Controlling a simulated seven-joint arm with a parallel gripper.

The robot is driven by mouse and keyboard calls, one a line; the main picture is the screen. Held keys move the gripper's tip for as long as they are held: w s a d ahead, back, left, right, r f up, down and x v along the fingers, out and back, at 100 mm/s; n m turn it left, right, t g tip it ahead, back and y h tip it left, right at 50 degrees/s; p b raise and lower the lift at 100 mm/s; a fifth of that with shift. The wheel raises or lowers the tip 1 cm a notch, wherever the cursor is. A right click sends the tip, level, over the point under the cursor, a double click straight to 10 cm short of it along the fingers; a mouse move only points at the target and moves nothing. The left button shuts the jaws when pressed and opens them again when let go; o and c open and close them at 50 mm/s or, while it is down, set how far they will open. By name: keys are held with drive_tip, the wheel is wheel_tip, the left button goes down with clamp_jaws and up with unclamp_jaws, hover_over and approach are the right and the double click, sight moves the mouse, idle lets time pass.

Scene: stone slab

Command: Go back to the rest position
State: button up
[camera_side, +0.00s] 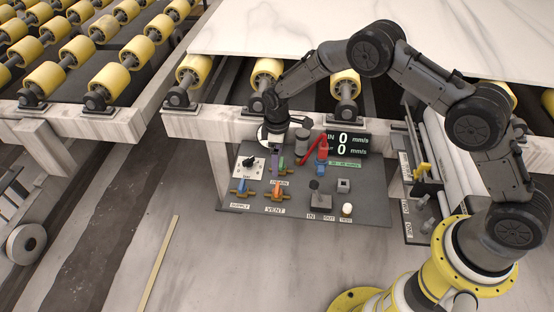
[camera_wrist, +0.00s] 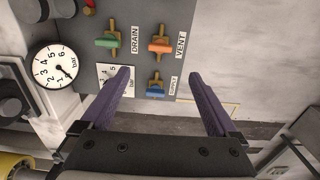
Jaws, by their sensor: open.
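My gripper (camera_side: 274,164) hangs over the left part of a dark control panel (camera_side: 360,210), with its purple fingers pointing down. In the wrist view my gripper (camera_wrist: 160,76) has its two fingers spread wide, with nothing held between them. The green DRAIN valve (camera_wrist: 106,42), orange VENT valve (camera_wrist: 159,46) and blue SUPPLY valve (camera_wrist: 156,92) show beyond and between the fingers. In the side view the orange valve (camera_side: 277,190) and blue valve (camera_side: 241,186) are clear of the fingers. How high the fingertips are above the panel is hard to tell.
A round bar gauge (camera_wrist: 55,67) stands left of the fingers. A red lever (camera_side: 321,149) and a display (camera_side: 346,143) reading zeros stand right of my gripper. A white slab (camera_side: 270,28) and yellow rollers (camera_side: 110,76) lie behind. The floor in front is open.

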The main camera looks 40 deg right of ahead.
drive_tip(key=w+d+r+t, duration=0.2)
drive_tip(key=w+r+t, duration=0.1)
drive_tip(key=r, duration=1.3)
drive_tip(key=s+d+r+m+t, duration=0.1)
drive_tip(key=s+d+r, duration=0.15)
drive_tip(key=r, duration=0.35)
drive_tip(key=s+d+r+m+t, duration=0.1)
drive_tip(key=s+r, duration=0.3)
drive_tip(key=r, duration=0.3)
drive_tip(key=s+d+r, duration=0.1)
drive_tip(key=s+r, duration=0.3)
drive_tip(key=r, duration=0.2)
drive_tip(key=s+d+r+m+t, duration=0.1)
drive_tip(key=s+r, duration=0.2)
drive_tip(key=s, duration=0.4)
drive_tip(key=s+d+r+m+t, duration=0.1)
drive_tip(key=s+d+r+m, duration=0.15)
drive_tip(key=s, duration=0.45)
drive_tip(key=s+f+m, duration=0.2)
drive_tip(key=s+f, duration=0.2)
drive_tip(key=s, duration=0.3)
drive_tip(key=s+f+m+g, duration=0.1)
drive_tip(key=s+f, duration=0.3)
drive_tip(key=s, duration=0.3)
drive_tip(key=shift+s+m, duration=0.25)
drive_tip(key=shift+m, duration=0.1)
